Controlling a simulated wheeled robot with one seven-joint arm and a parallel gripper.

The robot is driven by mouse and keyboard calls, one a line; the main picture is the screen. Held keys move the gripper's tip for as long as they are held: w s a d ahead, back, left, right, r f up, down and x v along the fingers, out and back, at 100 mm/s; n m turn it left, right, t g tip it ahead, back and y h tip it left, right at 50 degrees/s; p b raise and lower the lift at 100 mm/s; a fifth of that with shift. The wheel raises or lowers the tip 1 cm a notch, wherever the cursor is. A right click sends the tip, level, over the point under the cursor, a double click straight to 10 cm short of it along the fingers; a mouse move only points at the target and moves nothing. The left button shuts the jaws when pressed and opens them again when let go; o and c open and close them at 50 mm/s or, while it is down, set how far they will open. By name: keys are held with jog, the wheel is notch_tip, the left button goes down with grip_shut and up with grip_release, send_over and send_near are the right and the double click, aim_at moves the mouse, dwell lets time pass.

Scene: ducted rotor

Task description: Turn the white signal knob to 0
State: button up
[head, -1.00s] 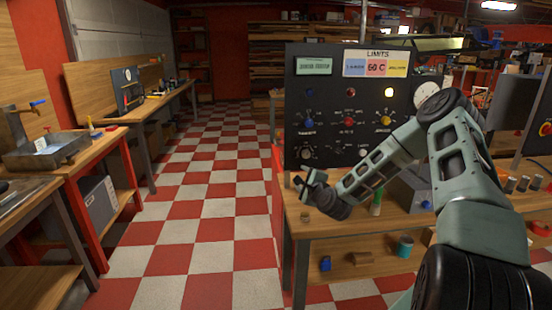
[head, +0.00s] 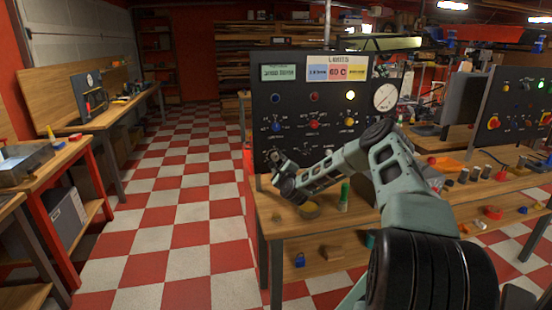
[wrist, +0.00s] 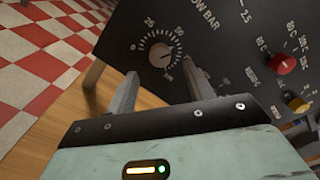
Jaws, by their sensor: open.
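A white round knob (wrist: 161,56) sits on the black panel (wrist: 225,45), ringed by a scale with small numbers. Its pointer setting is too small to read, and I see no "signal" label. My gripper (wrist: 159,70) is open, with one finger on each side of the knob in the wrist view. The fingers look short of the knob, and I cannot see contact. In the head view my gripper (head: 278,162) is at the lower left of the panel (head: 290,112) and covers most of that knob.
Red (wrist: 282,63) and yellow (wrist: 298,103) knobs sit right of the white one. The panel also bears lamps, a limits card (head: 337,73) and a round gauge (head: 385,97). A green cylinder (head: 344,196) stands on the wooden bench (head: 330,232). The checkered floor at left is clear.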

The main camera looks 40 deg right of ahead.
aim_at(275, 159)
jog(key=shift+p+x, duration=0.45)
jog(key=shift+x, duration=2.4)
jog(key=shift+c, duration=0.3)
jog(key=c, duration=0.9)
